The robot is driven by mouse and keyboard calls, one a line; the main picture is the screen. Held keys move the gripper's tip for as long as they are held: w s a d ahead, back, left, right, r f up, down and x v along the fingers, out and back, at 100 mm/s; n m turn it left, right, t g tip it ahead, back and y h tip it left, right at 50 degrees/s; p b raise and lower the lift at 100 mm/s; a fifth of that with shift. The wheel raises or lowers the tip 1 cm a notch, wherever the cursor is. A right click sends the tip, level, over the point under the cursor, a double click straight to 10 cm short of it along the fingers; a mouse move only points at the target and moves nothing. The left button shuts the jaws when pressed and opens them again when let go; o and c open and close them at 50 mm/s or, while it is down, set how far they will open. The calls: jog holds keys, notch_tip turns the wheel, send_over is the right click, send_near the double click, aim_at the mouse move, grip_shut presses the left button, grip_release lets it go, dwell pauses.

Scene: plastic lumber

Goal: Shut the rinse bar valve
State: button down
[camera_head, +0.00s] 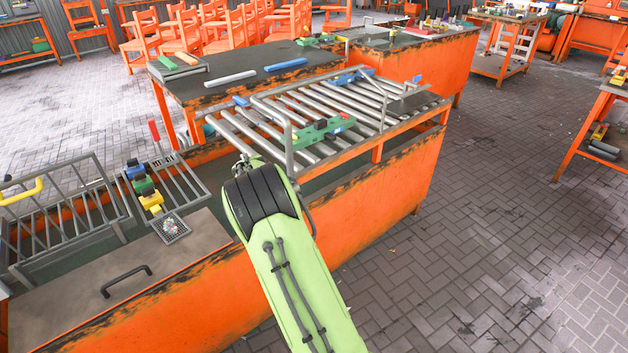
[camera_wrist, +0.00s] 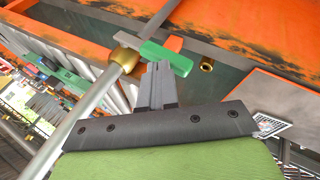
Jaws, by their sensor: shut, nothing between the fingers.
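In the wrist view, a grey metal pipe, the rinse bar (camera_wrist: 88,103), runs from lower left to upper right. A brass valve body (camera_wrist: 125,59) sits on it, with a green lever handle (camera_wrist: 168,58) that points away from the pipe, roughly crosswise in this view. My gripper (camera_wrist: 160,70) is shut and empty, its fingertips just below the green handle in the picture. I cannot tell whether they touch it. In the head view my green arm reaches to the orange bench, and the gripper and valve are hidden behind it.
A roller rack (camera_head: 325,118) with a green block-like part (camera_head: 323,131) lies just beyond my arm. A grey lid (camera_head: 120,283) with a black handle, a metal grate (camera_head: 62,210) and coloured parts (camera_head: 145,187) are to the left. The paved floor (camera_head: 490,220) at right is clear.

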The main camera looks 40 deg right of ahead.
jog(key=shift+a+f, duration=0.35)
jog(key=shift+f, duration=0.4)
jog(key=shift+s+a+f, duration=0.15)
jog(key=shift+a+f, duration=0.05)
jog(key=shift+f, duration=0.1)
jog(key=s+a+r+m+y+p, duration=0.1)
jog(key=s+a+r+p, duration=0.3)
jog(key=r, duration=0.6)
jog(key=s+a+r+y+p, duration=0.1)
jog(key=s+a+r+p, duration=0.3)
jog(key=r, duration=0.5)
jog(key=s+a+r+m+y+p, duration=0.1)
jog(key=s+a+r, duration=0.2)
jog(key=s, duration=0.7)
jog(key=s+a+r+y+p, duration=0.1)
jog(key=s+a+r, duration=0.3)
jog(key=s, duration=0.6)
jog(key=s+a+r+m+t+y+p, duration=0.1)
jog(key=s+a+r+p, duration=0.2)
jog(key=s+r, duration=0.3)
jog(key=s, duration=0.4)
jog(key=shift+s+a+r+m, duration=0.15)
jog(key=shift+s+a+m, duration=0.15)
jog(key=shift+a, duration=0.1)
